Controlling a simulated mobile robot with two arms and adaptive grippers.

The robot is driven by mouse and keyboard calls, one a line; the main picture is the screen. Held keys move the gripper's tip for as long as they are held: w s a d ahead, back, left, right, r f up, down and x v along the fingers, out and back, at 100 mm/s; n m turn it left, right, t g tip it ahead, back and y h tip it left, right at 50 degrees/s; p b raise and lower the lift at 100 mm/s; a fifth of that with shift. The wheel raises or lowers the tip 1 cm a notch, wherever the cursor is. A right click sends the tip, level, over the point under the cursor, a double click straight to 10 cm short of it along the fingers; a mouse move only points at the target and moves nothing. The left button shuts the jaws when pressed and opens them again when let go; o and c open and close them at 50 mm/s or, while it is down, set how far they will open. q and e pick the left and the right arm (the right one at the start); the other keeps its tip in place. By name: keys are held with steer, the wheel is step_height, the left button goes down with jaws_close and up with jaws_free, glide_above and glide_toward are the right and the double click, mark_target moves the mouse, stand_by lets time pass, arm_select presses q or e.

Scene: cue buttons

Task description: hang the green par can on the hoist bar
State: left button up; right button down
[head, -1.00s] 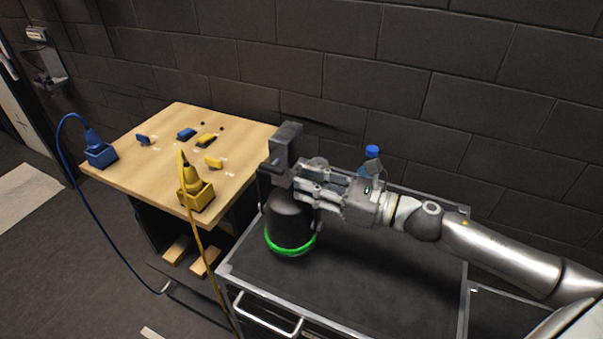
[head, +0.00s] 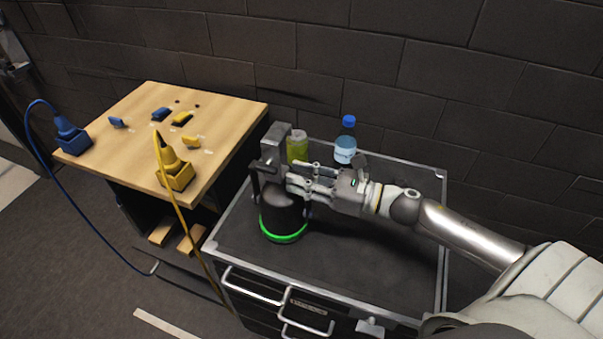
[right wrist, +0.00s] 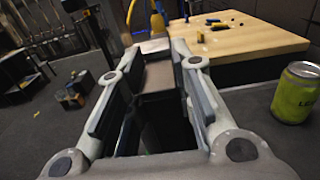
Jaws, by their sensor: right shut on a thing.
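The par can (head: 283,213) is a black can with a bright green ring around its lower end and a grey hook clamp (head: 273,146) on top. It is upright over the left part of the black cart top; I cannot tell whether its base touches. My right gripper (head: 288,181) comes in from the right and is shut on its upper part. In the right wrist view, a dark brownish part (right wrist: 160,76) lies between the fingers. The hoist bar and my left gripper are not in view.
The cart (head: 385,262) also carries a yellow-green drink can (head: 297,147) and a blue-capped bottle (head: 345,147) at the back. A wooden-topped table (head: 225,110) at left has blue (head: 73,136) and yellow (head: 176,172) plugs with trailing cables. A block wall stands behind.

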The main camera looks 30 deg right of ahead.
steer(key=shift+r, duration=0.2)
steer(key=shift+f, duration=0.15)
steer(key=c, duration=1.3)
jaws_free()
steer(key=shift+s+f, duration=0.1)
steer(key=shift+o, duration=0.2)
steer(key=shift+s+d+f+b, duration=0.1)
steer(key=shift+s+d+b, duration=0.35)
steer(key=shift+s, duration=0.05)
steer(key=b+v, duration=0.3)
steer(key=v, duration=0.7)
steer(key=shift+s+d, duration=0.2)
steer(key=shift+s, duration=0.1)
